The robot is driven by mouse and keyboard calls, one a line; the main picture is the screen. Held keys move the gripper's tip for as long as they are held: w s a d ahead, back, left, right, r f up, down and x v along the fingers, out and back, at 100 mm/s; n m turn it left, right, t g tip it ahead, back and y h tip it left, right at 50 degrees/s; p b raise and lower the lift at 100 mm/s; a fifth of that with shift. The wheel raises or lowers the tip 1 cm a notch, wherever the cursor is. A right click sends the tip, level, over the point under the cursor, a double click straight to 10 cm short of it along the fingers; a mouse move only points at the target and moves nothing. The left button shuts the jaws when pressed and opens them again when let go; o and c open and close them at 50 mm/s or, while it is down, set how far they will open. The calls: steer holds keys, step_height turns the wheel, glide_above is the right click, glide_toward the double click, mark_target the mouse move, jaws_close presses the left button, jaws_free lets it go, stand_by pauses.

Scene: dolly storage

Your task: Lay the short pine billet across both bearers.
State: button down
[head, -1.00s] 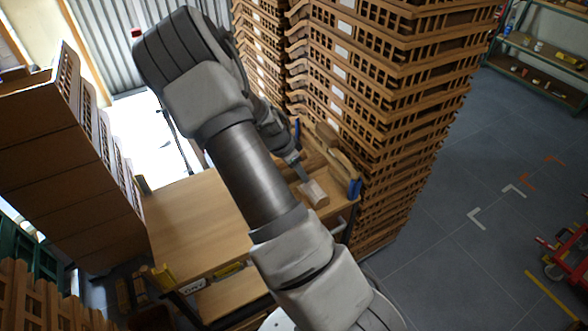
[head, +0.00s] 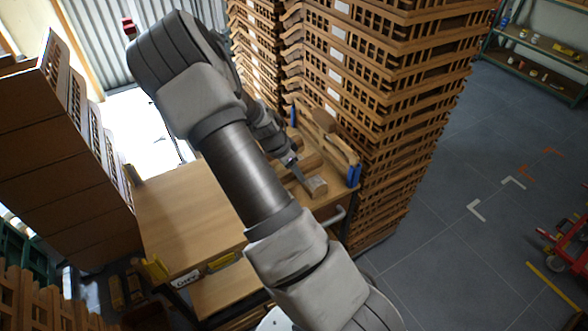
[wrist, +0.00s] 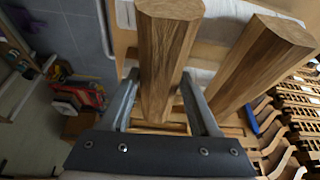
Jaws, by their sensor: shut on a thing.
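My gripper (wrist: 160,95) has one finger on each side of a brown wooden billet (wrist: 167,50) in the wrist view and is shut on it. The billet's far end points toward the top of that view. In the head view my gripper (head: 298,172) is low over the right end of the wooden bench, by a short wooden block (head: 317,187). A second, similar wooden piece (wrist: 258,65) lies to the right of the held one in the wrist view, apart from it. I cannot tell for certain which pieces are the bearers. My arm hides part of the bench.
The wooden bench top (head: 185,215) is bare at left. A wooden bar with a blue end (head: 354,175) stands at its right edge. Tall stacks of brown crates (head: 385,90) rise close behind and right. More crates (head: 60,150) stand left. Open floor (head: 450,230) lies right.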

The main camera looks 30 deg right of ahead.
steer(key=shift+f+b, duration=0.45)
stand_by(0.4)
steer(key=shift+c, duration=0.2)
jaws_free()
steer(key=shift+p+v, duration=1.15)
steer(key=shift+v, duration=0.4)
steer(key=v, duration=1.7)
steer(key=shift+r, duration=0.15)
